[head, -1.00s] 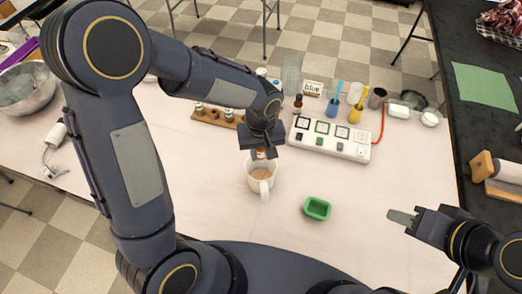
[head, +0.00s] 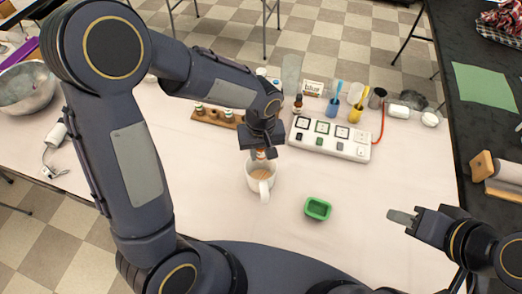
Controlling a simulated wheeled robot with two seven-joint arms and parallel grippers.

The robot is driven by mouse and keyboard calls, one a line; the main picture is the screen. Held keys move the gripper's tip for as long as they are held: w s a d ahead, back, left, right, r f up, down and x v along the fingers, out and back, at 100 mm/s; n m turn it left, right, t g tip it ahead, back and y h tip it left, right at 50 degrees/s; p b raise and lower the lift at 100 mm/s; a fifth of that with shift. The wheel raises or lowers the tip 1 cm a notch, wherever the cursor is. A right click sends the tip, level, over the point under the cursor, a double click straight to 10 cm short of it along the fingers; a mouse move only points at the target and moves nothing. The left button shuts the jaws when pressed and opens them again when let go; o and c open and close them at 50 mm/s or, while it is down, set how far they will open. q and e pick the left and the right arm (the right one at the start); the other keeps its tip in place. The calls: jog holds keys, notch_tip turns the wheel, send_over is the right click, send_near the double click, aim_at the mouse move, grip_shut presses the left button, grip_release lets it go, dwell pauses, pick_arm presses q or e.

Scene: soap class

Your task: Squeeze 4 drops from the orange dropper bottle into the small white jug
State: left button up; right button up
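The small white jug (head: 262,188) stands upright on the pale table, with a tan liquid inside and its handle toward me. My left gripper (head: 260,148) is right above the jug, pointing down. It is shut on a small bottle with an orange band (head: 260,155), which is mostly hidden between the fingers and sits over the jug's far rim. No falling drop can be made out. My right gripper (head: 402,217) is at the right side of the table, away from the jug; its fingers look close together, but the gap cannot be made out.
A green soap mould (head: 318,209) lies right of the jug. Behind are a wooden rack of small bottles (head: 215,117), a white multi-plate unit (head: 329,138), a dark dropper bottle (head: 298,104), and blue and yellow cups (head: 355,113).

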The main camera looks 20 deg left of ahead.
dwell(0.6)
pick_arm(q)
jog(key=shift+r+p, duration=1)
jog(key=shift+r, duration=0.55)
jog(key=shift+f, duration=0.1)
